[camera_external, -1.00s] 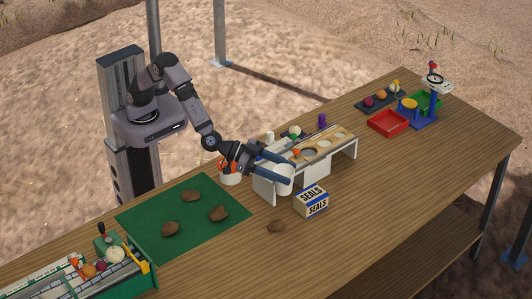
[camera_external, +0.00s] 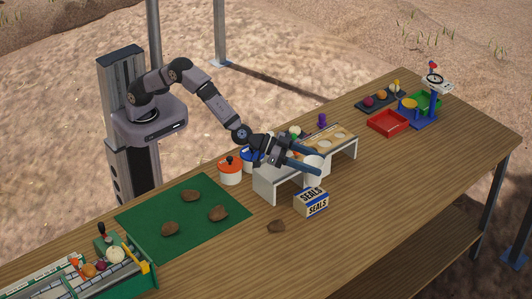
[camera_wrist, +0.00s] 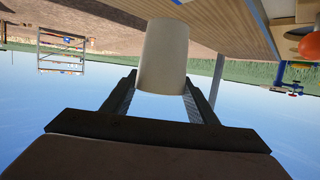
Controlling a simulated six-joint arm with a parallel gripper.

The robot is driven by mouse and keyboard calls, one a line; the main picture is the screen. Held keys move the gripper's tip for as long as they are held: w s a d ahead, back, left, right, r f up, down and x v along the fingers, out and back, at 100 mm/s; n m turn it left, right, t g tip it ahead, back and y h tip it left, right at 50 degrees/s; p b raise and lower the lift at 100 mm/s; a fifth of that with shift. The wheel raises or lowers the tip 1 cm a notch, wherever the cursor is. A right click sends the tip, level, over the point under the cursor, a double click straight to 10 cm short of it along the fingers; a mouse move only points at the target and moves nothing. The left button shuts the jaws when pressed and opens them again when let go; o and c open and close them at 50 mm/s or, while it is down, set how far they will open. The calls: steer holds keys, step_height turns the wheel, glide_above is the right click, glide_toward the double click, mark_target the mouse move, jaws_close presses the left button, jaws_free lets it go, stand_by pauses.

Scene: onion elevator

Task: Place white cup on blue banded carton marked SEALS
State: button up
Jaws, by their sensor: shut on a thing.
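The white cup (camera_external: 313,174) is held between the fingers of my gripper (camera_external: 306,163), which is shut on it. In the wrist view the white cup (camera_wrist: 163,55) sits between both fingers of my gripper (camera_wrist: 160,92). The carton marked SEALS (camera_external: 311,203), pale with blue bands, lies on the table near the front of the white stand. In the external view the cup appears just above and slightly behind the carton, apart from it. The exact height gap cannot be told. The carton is not clearly visible in the wrist view.
The white stand (camera_external: 265,187) with round holes is just behind the cup and carton. An orange pot (camera_external: 230,171) stands left of it. A red tray (camera_external: 388,122) is farther right. The table right of the carton is clear.

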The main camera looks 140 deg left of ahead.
mark_target(313, 176)
steer(key=shift+f, duration=2.65)
steer(key=shift+f, duration=0.1)
steer(key=o, duration=1)
steer(key=shift+o, duration=0.2)
steer(key=shift+r, duration=0.2)
steer(key=shift+b+v, duration=1)
steer(key=shift+v, duration=5)
steer(key=shift+d, duration=0.1)
